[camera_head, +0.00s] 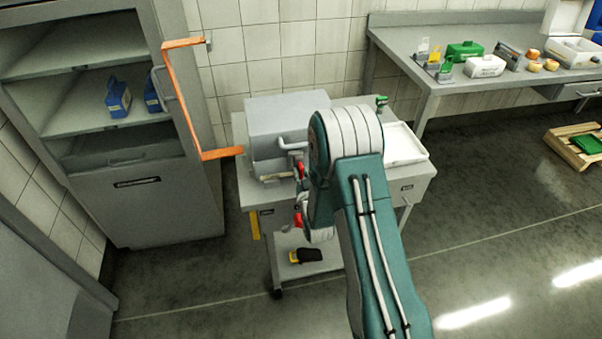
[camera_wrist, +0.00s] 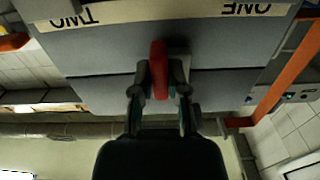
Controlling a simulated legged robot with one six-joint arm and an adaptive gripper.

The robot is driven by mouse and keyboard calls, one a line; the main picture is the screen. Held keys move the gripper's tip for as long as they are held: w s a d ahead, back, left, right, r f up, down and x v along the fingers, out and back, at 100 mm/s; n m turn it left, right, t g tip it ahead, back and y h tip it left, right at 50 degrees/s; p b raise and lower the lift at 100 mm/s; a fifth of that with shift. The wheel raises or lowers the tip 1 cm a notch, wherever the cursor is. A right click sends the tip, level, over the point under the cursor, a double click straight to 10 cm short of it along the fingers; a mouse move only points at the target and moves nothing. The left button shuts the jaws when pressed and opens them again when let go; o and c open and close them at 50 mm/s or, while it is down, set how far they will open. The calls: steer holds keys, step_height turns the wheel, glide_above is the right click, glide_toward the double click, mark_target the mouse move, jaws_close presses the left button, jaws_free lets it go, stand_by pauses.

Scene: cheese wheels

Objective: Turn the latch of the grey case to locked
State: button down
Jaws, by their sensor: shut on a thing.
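The grey case (camera_head: 287,112) sits on top of a grey cart, with a pale handle on its front. In the wrist view, which looks upside down, a grey face (camera_wrist: 105,58) with a seam fills the upper middle. The red latch lever (camera_wrist: 158,68) stands in front of that seam. My gripper (camera_wrist: 161,82) is shut on the red lever, one finger on each side. Small red parts show at the arm's left edge; I cannot tell which is the latch.
The cart (camera_head: 245,190) has a white tray (camera_head: 404,145) on its right and a dark-and-yellow tool (camera_head: 305,256) on its lower shelf. An orange frame (camera_head: 183,98) juts from the cabinet at left, close to the case. A bench (camera_head: 400,47) stands back right.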

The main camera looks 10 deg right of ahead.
steer(key=shift+s+f, duration=0.1)
steer(key=shift+f, duration=0.1)
steer(key=c, duration=0.6)
jaws_free()
steer(key=shift+c, duration=0.2)
steer(key=shift+r, duration=0.1)
steer(key=s, duration=1.1)
steer(key=shift+s, duration=0.4)
steer(key=shift+a, duration=0.1)
